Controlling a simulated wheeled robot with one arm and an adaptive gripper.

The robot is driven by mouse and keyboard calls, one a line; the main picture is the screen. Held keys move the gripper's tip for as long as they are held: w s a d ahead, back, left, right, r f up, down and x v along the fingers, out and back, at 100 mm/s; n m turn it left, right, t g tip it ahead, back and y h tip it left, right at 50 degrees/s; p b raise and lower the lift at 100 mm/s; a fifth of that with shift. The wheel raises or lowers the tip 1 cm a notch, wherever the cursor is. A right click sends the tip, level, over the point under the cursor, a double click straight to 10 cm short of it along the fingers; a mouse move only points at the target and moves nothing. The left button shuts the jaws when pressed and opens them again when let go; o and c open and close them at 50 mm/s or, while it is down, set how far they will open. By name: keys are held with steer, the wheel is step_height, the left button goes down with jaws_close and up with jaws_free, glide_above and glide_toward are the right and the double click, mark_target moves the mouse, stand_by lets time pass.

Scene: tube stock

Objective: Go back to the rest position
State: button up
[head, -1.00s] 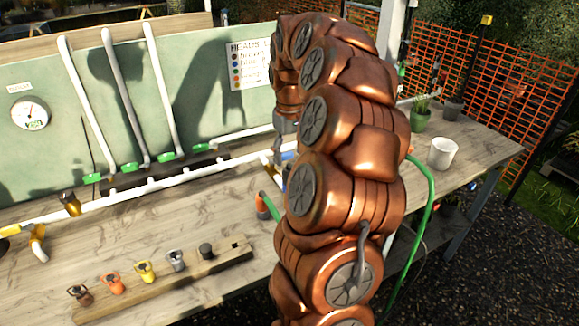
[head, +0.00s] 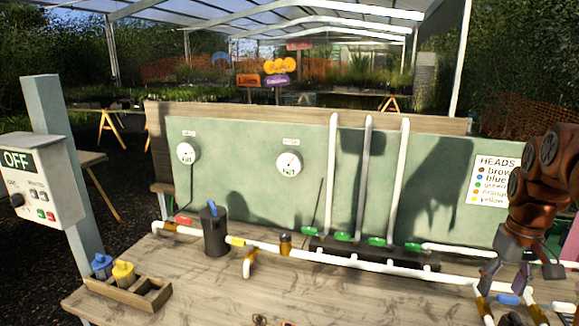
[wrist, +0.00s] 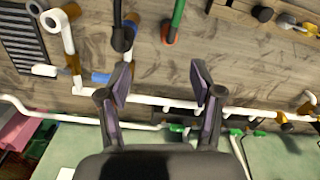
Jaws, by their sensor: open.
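My gripper (head: 506,274) hangs at the right edge of the head view, over the right part of the wooden bench (head: 200,290). Its two fingers point down, spread apart, with nothing between them. In the wrist view, my gripper (wrist: 162,82) is also open and empty. It sits above the white pipe (wrist: 65,115) that runs along the bench. I cannot tell the exact height of the fingertips above the pipe. My copper-coloured arm is mostly cut off at the right.
A green backboard (head: 240,215) with gauges stands behind the bench. Three upright white tubes (head: 367,180) rise in front of it. A dark canister (head: 215,235), a small wooden caddy (head: 130,292) and a control box reading OFF (head: 38,185) are at the left. The bench's centre front looks mostly clear.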

steer(key=s+a+f+n, duration=0.1)
steer(key=s+a, duration=0.2)
steer(key=a, duration=0.5)
steer(key=s+a+n, duration=0.1)
steer(key=s+a, duration=0.3)
steer(key=a, duration=0.4)
steer(key=s+a+f+g, duration=0.1)
steer(key=s+a+f, duration=0.2)
steer(key=s+a, duration=0.2)
steer(key=s+a+f, duration=0.4)
steer(key=s+a, duration=0.1)
steer(key=s, duration=0.6)
steer(key=shift+s+f+m+g, duration=0.3)
steer(key=shift+s+m+g, duration=0.1)
steer(key=shift+a, duration=0.1)
